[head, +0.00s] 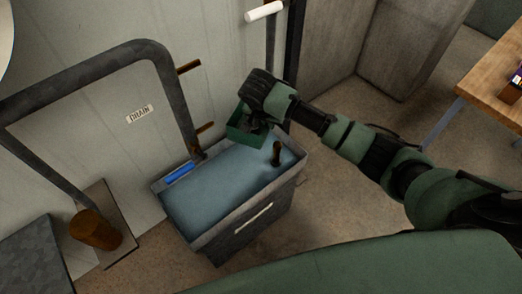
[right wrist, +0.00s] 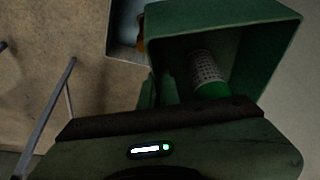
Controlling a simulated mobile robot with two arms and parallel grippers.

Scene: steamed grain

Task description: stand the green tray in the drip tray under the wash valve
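The green tray (head: 236,134) is a box-like, open-sided holder. It hangs at my right gripper (head: 254,121), above the back edge of a dark bin with a blue-grey top (head: 225,185). In the right wrist view the tray (right wrist: 270,22) fills the upper right, its opening toward the camera, with a whitish perforated cylinder with a green end (right wrist: 208,72) inside it. My right gripper appears shut on the tray; its fingertips are mostly hidden. My left gripper is not in view. I cannot tell which part is the drip tray or the wash valve.
A grey pipe (head: 165,70) bends down to the bin, beside a GRAIN label (head: 139,114). A blue bar (head: 179,173) and dark peg (head: 277,153) are on the bin. A brown cup (head: 95,230) stands left. A wooden table (head: 480,85) is at right. Floor right of the bin is clear.

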